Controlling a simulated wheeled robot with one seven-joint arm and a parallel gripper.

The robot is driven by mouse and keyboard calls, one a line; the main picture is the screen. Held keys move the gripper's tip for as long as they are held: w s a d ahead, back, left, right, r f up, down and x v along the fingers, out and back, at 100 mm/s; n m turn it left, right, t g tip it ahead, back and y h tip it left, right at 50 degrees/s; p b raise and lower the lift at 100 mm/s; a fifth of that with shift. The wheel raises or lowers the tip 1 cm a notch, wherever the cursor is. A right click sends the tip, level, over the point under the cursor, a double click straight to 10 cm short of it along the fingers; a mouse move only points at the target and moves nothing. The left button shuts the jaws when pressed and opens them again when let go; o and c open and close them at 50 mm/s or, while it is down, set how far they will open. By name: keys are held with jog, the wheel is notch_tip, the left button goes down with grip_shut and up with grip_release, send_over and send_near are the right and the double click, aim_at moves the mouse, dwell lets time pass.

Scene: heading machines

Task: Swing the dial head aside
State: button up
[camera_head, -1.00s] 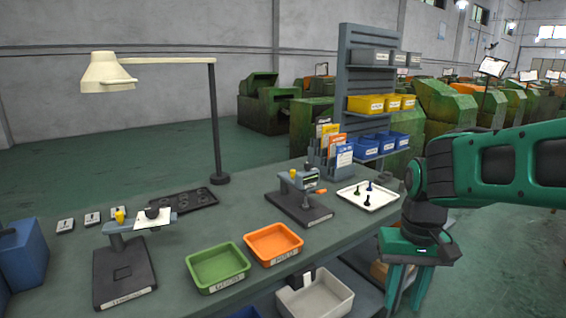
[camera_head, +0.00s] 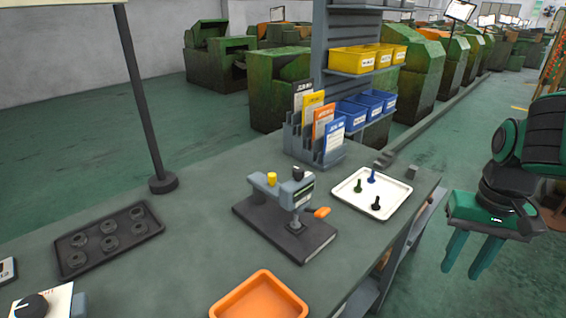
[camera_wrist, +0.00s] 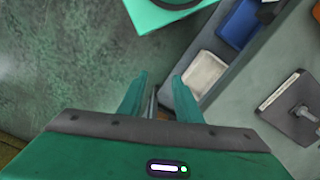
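A grey gauge stand (camera_head: 284,192) stands on a dark base plate (camera_head: 262,226) near the middle of the bench. Its head has a yellow knob, a dark knob, a small display and an orange lever (camera_head: 322,212) at the right. At the lower left, a second device shows only a dark round knob (camera_head: 33,306) on a white plate; the rest is cut off. I cannot tell which carries the dial head meant. My gripper (camera_head: 463,268) hangs fingers down, right of the bench and clear of both devices. Its fingers (camera_wrist: 157,92) are apart and empty in the wrist view.
A white tray (camera_head: 348,187) with several small pins lies right of the stand. A document rack (camera_head: 318,158) and a bin shelf (camera_head: 318,60) stand behind. An orange tray (camera_head: 260,296) is in front; a dark holed tray (camera_head: 72,262) and lamp post (camera_head: 140,100) are left.

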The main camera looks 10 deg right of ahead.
jog(key=shift+o, duration=0.5)
jog(key=shift+w+a, duration=0.1)
jog(key=shift+a, duration=0.2)
jog(key=w+a+r+n+h, duration=0.1)
jog(key=w+r, duration=0.4)
jog(key=w, duration=0.3)
jog(key=n+t, duration=0.3)
jog(key=t, duration=0.2)
send_near(272, 175)
jog(key=x, duration=0.8)
jog(key=shift+w+f, duration=0.15)
jog(key=shift+f, duration=0.05)
jog(key=shift+c, duration=0.7)
